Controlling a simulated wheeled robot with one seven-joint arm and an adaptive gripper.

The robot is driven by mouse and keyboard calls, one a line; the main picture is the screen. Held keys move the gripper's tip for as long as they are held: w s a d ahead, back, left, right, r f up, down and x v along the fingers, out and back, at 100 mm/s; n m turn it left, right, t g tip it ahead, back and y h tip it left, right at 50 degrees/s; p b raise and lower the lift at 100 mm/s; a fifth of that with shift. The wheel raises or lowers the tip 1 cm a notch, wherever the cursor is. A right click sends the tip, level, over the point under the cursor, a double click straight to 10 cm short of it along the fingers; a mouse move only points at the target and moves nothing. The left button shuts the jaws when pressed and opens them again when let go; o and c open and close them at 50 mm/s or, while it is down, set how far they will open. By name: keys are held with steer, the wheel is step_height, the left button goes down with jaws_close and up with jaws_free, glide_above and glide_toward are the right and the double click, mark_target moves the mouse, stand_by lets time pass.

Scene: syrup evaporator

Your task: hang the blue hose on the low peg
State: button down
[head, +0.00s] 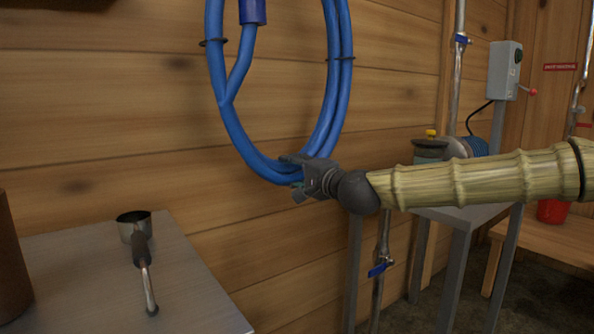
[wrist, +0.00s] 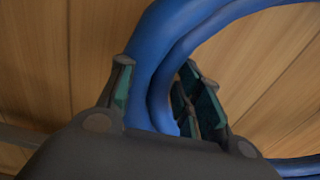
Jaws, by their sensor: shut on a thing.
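The blue hose (head: 229,115) is a tied coil in front of the plank wall in the head view. Its top runs out of the picture, so what is above it is hidden. Dark ties (head: 213,42) bind it on both sides. My gripper (head: 293,178) is at the bottom of the coil, its fingers around the hose strands. In the wrist view, the hose (wrist: 160,60) passes between the two fingers of my gripper (wrist: 158,98), which are shut on it. No peg is visible in either view.
A metal table (head: 95,275) at the lower left carries a long-handled metal cup (head: 134,222). A brown cylinder (head: 10,265) stands at the left edge. A grey stand (head: 462,216) with equipment, a pipe with a blue valve (head: 380,268) and a wall switch box (head: 504,70) are at right.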

steer(key=shift+x, duration=2)
steer(key=shift+r+p, duration=0.2)
steer(key=shift+p, duration=0.25)
steer(key=shift+f, duration=0.2)
steer(key=shift+w+a+f+b, duration=0.15)
steer(key=shift+w+f+b, duration=0.15)
steer(key=shift+f, duration=0.35)
steer(key=shift+w+a+f+b, duration=0.2)
steer(key=shift+f+b, duration=0.1)
steer(key=shift+f, duration=0.35)
steer(key=c, duration=0.9)
jaws_free()
steer(key=shift+o, duration=1.3)
steer(key=shift+f, duration=0.15)
